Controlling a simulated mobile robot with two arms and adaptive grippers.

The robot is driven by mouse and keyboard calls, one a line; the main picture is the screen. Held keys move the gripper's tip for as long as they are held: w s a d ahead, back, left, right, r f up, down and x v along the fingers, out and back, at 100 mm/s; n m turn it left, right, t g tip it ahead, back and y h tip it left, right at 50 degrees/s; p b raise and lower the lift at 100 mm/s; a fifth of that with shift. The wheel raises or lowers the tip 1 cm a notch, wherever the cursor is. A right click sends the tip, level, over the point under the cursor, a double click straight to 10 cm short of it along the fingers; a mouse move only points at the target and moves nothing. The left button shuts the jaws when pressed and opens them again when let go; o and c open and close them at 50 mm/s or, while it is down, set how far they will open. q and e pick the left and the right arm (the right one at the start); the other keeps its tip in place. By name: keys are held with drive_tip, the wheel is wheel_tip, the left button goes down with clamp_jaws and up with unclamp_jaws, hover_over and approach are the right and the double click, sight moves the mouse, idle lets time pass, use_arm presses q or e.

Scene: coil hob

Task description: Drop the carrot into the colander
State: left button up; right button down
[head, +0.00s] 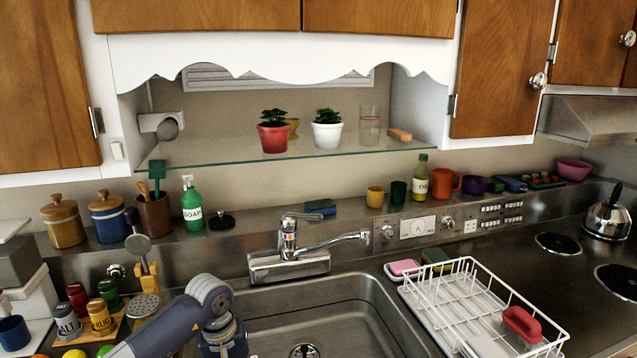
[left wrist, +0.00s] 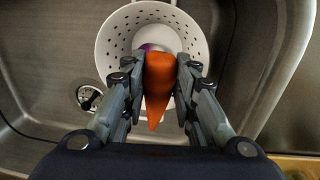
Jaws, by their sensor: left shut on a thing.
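The orange carrot (left wrist: 158,85) is between the fingers of my left gripper (left wrist: 160,68) in the left wrist view, its tapered tip pointing toward the bottom of the picture. My left gripper is shut on it. The white perforated colander (left wrist: 117,42) is in the sink behind the carrot in that view, and the carrot overlaps its opening. Something purple and pale (left wrist: 152,46) shows inside the colander, partly hidden by the carrot. In the head view only my left arm shows over the sink; the carrot and colander are out of sight. My right gripper is in neither view.
The steel sink (head: 330,310) has a drain (head: 303,351) and a faucet (head: 290,262) at its back. A white dish rack (head: 470,300) with a red-handled brush stands to the right. Spice jars (head: 98,318) stand on the left counter.

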use_arm(q)
drive_tip(key=o, duration=1.1)
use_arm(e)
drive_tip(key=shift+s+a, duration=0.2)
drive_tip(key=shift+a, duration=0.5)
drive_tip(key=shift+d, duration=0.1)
